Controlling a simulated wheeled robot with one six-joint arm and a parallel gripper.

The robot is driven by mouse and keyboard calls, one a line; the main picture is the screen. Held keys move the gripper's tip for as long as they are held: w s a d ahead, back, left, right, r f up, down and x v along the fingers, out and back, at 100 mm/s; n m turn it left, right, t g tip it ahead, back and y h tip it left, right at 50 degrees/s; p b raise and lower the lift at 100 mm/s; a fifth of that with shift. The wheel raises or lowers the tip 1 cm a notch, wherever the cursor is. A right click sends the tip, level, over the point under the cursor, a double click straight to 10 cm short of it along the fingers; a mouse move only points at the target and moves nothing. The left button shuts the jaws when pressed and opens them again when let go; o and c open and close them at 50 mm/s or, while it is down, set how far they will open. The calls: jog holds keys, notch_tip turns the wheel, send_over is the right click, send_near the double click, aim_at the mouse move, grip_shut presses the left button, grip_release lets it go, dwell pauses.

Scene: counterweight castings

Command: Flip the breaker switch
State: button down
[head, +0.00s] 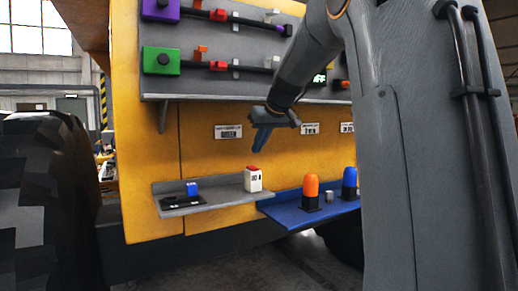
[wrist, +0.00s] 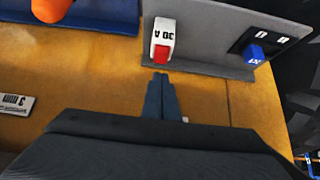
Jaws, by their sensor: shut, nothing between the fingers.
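The breaker (head: 254,181) is a small white box with a red switch on top, standing on the grey shelf (head: 219,202). In the wrist view the breaker (wrist: 162,32) reads "30 A", and its red switch (wrist: 161,54) faces my fingers. My gripper (head: 256,150) is shut and empty, above the breaker in the head view. In the wrist view my gripper (wrist: 160,77) has its fingertips just short of the red switch, with a small gap seeming to show. Whether the switch is on or off I cannot tell.
A blue block (head: 192,188) sits on a black plate on the same shelf. A blue shelf (head: 290,218) to the right bears an orange lamp (head: 311,189) and a blue lamp (head: 349,180). A grey panel with purple and green blocks (head: 162,60) hangs above on the yellow body (head: 150,150).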

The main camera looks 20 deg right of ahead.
jog(key=s+f+b+v, duration=0.1)
jog(key=b+v, duration=0.2)
jog(key=v, duration=0.7)
jog(key=shift+s+b, duration=0.15)
jog(key=shift+b, duration=0.15)
jog(key=s+a+f+g, duration=0.1)
jog(key=s+a+f, duration=0.15)
jog(key=f, duration=0.55)
jog(key=s+a+f+m+g, duration=0.1)
jog(key=a+f, duration=0.3)
jog(key=f, duration=0.4)
jog(key=s+a+f+g, duration=0.1)
jog(key=a+f, duration=0.2)
jog(key=f, duration=0.5)
jog(key=s+a+f+g, duration=0.2)
jog(key=s+a+f, duration=0.2)
jog(key=s+f, duration=0.6)
jog(key=s+a+f+g, duration=0.2)
jog(key=s+a+f, duration=0.2)
jog(key=s+f, duration=0.5)
notch_tip(320, 180, down, 3)
jog(key=shift+s+r+h, duration=0.2)
jog(key=shift+s+h, duration=0.2)
